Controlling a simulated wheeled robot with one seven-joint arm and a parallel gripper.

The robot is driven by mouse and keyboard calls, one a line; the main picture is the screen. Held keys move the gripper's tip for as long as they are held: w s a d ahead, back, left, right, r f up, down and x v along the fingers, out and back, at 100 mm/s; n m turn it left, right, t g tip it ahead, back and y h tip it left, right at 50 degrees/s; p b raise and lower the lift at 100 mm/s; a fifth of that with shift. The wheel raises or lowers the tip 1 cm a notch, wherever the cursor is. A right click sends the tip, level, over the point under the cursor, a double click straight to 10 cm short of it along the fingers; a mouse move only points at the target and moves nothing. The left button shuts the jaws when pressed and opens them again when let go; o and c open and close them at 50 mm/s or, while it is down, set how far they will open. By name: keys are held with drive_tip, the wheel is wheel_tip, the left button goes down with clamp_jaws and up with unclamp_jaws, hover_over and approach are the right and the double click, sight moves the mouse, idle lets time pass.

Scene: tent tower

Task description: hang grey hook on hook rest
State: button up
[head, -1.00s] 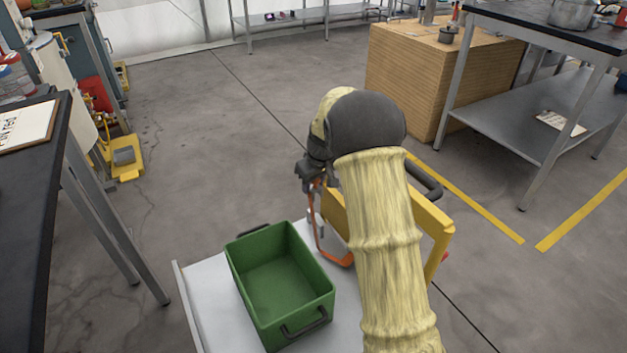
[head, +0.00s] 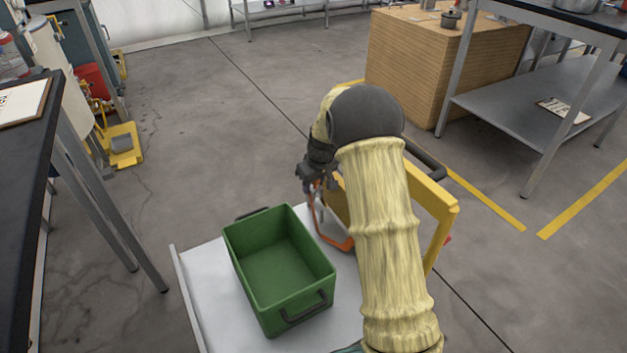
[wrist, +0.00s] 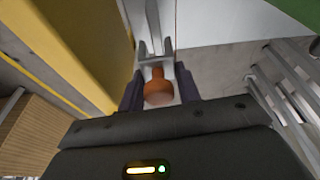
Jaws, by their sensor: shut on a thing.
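My gripper (head: 309,180) is over the far end of the white cart top, left of a yellow frame (head: 436,215), and my forearm hides part of it. In the wrist view, my gripper (wrist: 160,90) is shut on an orange-brown rounded piece (wrist: 158,92). A grey forked metal part (wrist: 155,50) lies just beyond it. I cannot tell whether these belong to the grey hook. An orange loop (head: 338,242) shows below my gripper in the head view; its link to the held piece is unclear. I cannot make out the hook rest for certain.
A green bin (head: 278,262) with dark handles stands on the white cart top (head: 197,285). A dark-topped table (head: 25,150) is at left.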

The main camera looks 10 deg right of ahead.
drive_tip(key=shift+f+b, duration=0.45)
drive_tip(key=shift+f, duration=1.35)
